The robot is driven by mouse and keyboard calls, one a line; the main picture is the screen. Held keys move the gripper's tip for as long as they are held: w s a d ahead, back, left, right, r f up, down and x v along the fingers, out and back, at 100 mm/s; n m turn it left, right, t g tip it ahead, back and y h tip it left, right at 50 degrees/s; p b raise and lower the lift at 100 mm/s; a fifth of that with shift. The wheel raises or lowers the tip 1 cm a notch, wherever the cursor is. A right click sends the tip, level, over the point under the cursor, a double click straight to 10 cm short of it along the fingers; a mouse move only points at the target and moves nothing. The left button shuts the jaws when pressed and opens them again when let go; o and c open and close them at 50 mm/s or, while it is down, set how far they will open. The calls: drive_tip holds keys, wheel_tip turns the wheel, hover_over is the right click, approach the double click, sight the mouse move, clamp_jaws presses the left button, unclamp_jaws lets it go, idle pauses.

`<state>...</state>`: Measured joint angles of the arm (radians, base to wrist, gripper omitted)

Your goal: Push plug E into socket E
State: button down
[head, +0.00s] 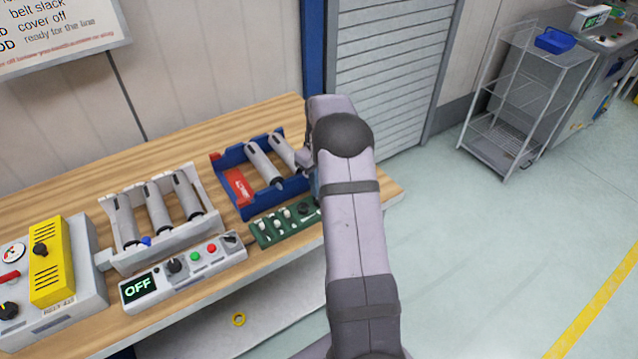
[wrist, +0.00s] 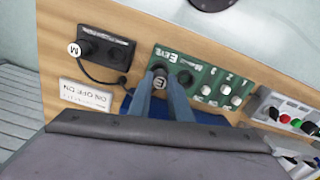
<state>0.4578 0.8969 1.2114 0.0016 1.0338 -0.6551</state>
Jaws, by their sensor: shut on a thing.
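In the wrist view my gripper (wrist: 160,90) is shut on plug E (wrist: 159,82), a dark round plug with a pale end marked E. The plug is at the lower left part of the green panel (wrist: 208,68), which has lettering and several pale knobs. I cannot tell which opening is socket E or how deep the plug sits. In the head view the green panel (head: 262,233) lies at the table's front edge; my arm hides the gripper and plug.
A black box (wrist: 118,52) with a cabled plug marked M (wrist: 74,49) and a white label plate (wrist: 85,95) are left of the gripper in the wrist view. A blue tray (head: 228,179) with grey cylinders, a rack (head: 153,256) and an OFF control box (head: 205,272) crowd the table.

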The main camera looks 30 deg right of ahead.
drive_tip(key=shift+f+b, duration=0.4)
drive_tip(key=shift+f, duration=0.5)
idle(0.5)
drive_tip(key=c, duration=1.6)
unclamp_jaws()
drive_tip(key=shift+o, duration=0.2)
drive_tip(key=shift+r, duration=0.1)
wheel_tip(320, 180, up, 6)
drive_tip(key=shift+r+b, duration=0.25)
drive_tip(key=shift+b, duration=1)
drive_tip(key=shift+r, duration=0.3)
